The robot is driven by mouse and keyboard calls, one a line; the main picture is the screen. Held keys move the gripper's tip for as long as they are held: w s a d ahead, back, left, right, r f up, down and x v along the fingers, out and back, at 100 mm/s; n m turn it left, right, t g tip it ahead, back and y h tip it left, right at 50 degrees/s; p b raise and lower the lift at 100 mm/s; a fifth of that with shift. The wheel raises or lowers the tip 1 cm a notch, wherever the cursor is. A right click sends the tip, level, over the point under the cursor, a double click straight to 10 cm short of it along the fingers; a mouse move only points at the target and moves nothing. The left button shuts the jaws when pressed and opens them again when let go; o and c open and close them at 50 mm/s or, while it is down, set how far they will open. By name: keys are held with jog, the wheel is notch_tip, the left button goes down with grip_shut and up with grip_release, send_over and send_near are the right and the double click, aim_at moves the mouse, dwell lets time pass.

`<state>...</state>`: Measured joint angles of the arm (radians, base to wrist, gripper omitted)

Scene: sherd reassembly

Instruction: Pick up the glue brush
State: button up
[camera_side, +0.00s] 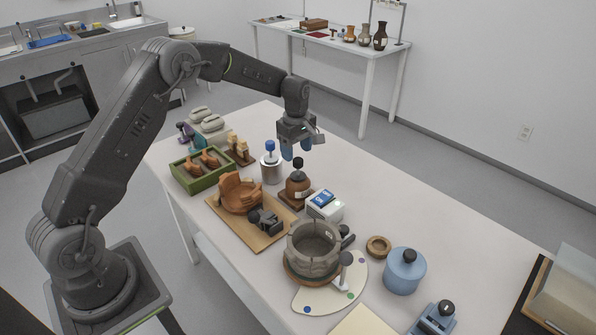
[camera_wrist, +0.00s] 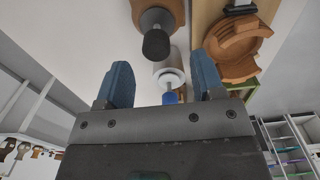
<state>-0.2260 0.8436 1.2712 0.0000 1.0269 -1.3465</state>
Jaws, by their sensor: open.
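A blue-topped handle (camera_side: 270,146) stands upright in a metal can (camera_side: 272,171) near the back of the table. A black-topped handle (camera_side: 298,163) rises from a brown jar (camera_side: 297,187) just to its right. I cannot tell for sure which of these is the glue brush. My gripper (camera_side: 296,149) is open and empty, its blue fingers pointing down, above the table near both. In the wrist view, the blue top (camera_wrist: 170,97) shows between the bases of the fingers (camera_wrist: 162,66), and the black top (camera_wrist: 155,44) lies beyond the fingertips.
A green tray (camera_side: 203,182) of sherds and a wooden board (camera_side: 262,235) with a brown vessel (camera_side: 240,194) are at left. A white-and-blue box (camera_side: 325,205), a grey pot (camera_side: 313,250) and a blue lidded jar (camera_side: 404,272) stand at front right. The table's back right is clear.

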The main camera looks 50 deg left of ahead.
aim_at(298, 159)
jog(key=shift+w+d+f, duration=0.1)
jog(key=shift+f, duration=1.45)
jog(key=shift+w+f, duration=0.1)
jog(key=shift+f, duration=1.45)
jog(key=c, duration=0.8)
